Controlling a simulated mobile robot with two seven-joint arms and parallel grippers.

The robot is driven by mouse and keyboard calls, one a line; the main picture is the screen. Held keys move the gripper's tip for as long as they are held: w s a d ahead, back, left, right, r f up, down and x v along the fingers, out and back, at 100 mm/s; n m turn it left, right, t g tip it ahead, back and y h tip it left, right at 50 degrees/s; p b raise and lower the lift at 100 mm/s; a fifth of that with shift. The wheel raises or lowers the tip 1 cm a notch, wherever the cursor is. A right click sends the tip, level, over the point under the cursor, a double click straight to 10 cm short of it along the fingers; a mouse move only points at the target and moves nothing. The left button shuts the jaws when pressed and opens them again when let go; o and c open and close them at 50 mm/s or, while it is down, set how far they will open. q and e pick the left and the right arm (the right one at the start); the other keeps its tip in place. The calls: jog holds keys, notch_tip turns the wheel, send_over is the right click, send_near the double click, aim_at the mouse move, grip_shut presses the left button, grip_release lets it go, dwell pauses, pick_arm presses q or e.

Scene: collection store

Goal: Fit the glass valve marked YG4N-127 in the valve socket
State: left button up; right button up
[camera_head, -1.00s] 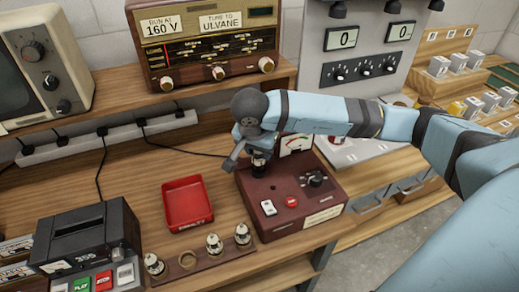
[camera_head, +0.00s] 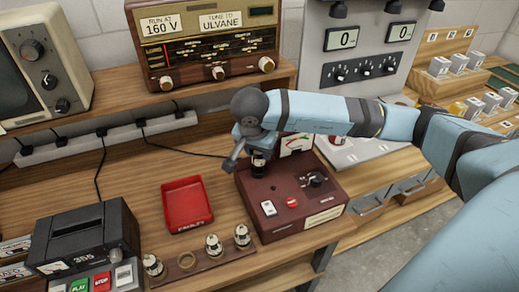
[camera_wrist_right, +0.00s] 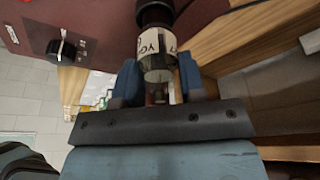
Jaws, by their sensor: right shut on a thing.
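My right gripper (camera_head: 252,144) is over the back left of the dark red valve tester (camera_head: 285,225). In the right wrist view, its two blue fingers (camera_wrist_right: 158,82) are shut on a glass valve (camera_wrist_right: 157,62). The valve has a cream label, of which only the start, "YG", can be read. A dark cylindrical part (camera_wrist_right: 154,13) adjoins the label's far end, against the tester. In the head view, a dark piece (camera_head: 258,163) shows below the gripper at the tester's top. The socket is hidden there, so I cannot tell how deeply the valve sits. My left gripper is out of view.
A wooden holder (camera_head: 187,260) at the bench front bears three other valves and one empty hole. A red tray (camera_head: 186,204) lies left of the tester. A black counter unit (camera_head: 85,235) is at the front left. A radio (camera_head: 205,45) stands on the shelf behind.

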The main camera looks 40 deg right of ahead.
jog(key=shift+f+b, duration=0.6)
jog(key=o, duration=0.6)
jog(key=shift+o, duration=0.2)
jog(key=p+v, duration=0.5)
jog(key=v, duration=0.6)
dwell(0.8)
